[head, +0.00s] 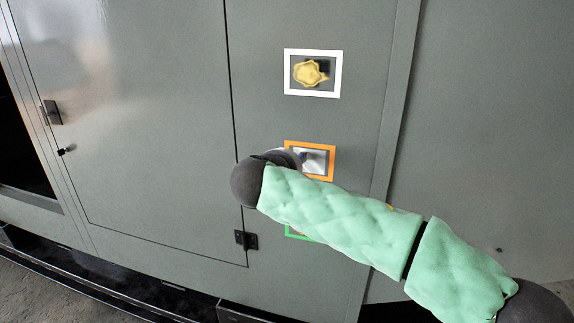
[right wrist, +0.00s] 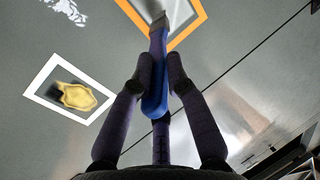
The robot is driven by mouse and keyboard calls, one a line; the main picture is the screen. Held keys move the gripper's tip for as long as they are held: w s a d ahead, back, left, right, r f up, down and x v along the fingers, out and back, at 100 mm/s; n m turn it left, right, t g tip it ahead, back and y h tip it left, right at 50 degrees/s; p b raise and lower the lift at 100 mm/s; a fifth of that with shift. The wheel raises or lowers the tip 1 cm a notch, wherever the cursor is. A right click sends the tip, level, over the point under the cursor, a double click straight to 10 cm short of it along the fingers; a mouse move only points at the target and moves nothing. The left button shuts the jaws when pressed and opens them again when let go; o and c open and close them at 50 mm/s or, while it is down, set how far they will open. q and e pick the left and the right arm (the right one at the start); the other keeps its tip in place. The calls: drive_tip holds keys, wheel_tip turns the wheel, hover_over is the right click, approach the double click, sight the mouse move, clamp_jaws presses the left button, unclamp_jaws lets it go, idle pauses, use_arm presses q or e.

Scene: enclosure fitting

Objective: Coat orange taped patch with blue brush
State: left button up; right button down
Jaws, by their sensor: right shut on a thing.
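The orange taped patch (head: 319,160) is on the grey cabinet face, and my right arm covers its lower left in the head view. Inside the tape the surface is pale grey with a small dark mark. In the right wrist view the orange tape (right wrist: 190,29) is at the top. My right gripper (right wrist: 161,74) is shut on the blue brush (right wrist: 155,98), whose bristle end points up into the patch. I cannot tell whether the bristles touch the surface. In the head view the gripper and brush are mostly hidden behind my forearm. My left gripper is in neither view.
A white taped patch (head: 313,51) with a yellow blob (head: 309,73) is above the orange one. A green taped patch (head: 296,234) below is mostly hidden by my arm. A door with a latch (head: 52,112) and hinge (head: 246,240) is at left.

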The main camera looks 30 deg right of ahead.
drive_tip(key=shift+s+d+b, duration=1.15)
drive_tip(key=shift+s+d, duration=0.8)
drive_tip(key=shift+s, duration=0.3)
drive_tip(key=w+a+p, duration=0.2)
drive_tip(key=w+a, duration=0.5)
drive_tip(key=w, duration=0.1)
idle(1.4)
drive_tip(key=shift+s, duration=0.1)
drive_tip(key=s+a, duration=0.3)
drive_tip(key=a, duration=0.1)
drive_tip(key=shift+s+a, duration=0.25)
drive_tip(key=shift+s, duration=0.15)
drive_tip(key=shift+a, duration=0.1)
idle(0.3)
drive_tip(key=shift+s+a, duration=0.95)
drive_tip(key=shift+a, duration=0.05)
